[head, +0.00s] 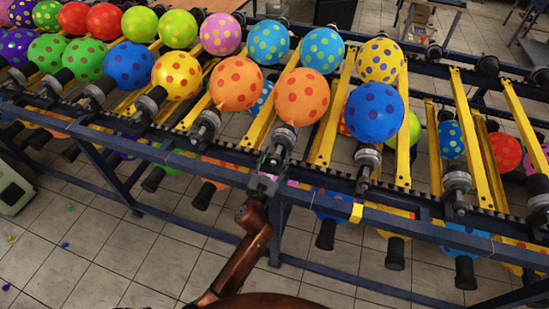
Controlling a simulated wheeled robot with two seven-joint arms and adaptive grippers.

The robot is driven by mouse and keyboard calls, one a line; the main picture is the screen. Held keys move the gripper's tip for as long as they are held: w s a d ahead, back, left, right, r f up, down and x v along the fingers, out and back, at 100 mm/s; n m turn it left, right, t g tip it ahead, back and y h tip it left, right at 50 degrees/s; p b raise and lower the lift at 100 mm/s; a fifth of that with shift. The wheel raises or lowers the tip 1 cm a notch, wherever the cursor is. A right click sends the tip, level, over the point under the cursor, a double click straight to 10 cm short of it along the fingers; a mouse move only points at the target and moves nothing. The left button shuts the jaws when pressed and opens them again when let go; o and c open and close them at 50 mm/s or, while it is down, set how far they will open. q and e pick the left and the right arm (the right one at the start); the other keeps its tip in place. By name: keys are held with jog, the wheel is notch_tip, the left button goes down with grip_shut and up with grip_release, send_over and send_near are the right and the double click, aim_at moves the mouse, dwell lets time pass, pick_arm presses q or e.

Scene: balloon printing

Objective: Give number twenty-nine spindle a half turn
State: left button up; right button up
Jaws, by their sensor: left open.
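Spindles with dark grey hubs line the front rail of the rack, several with dotted balloons on them. No spindle numbers are legible, so I cannot tell which one is number twenty-nine. My left gripper (271,160) is open at the front rail, just below the spindle (284,136) under an orange balloon with orange-red dots (302,97). The gripper overlaps the lower part of this spindle in the picture; I cannot tell whether they touch. My brown left arm reaches up from the bottom. My right gripper is out of view.
A spindle with a blue balloon (374,113) is to the right, and one with another orange balloon (236,84) to the left. Yellow bars (334,110) run between spindles. The blue front rail (420,226) crosses the view. Tiled floor (95,265) lies in front.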

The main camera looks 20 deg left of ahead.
pick_arm(q)
jog(key=c, duration=1.1)
jog(key=shift+a, duration=0.15)
jog(key=shift+c, duration=0.5)
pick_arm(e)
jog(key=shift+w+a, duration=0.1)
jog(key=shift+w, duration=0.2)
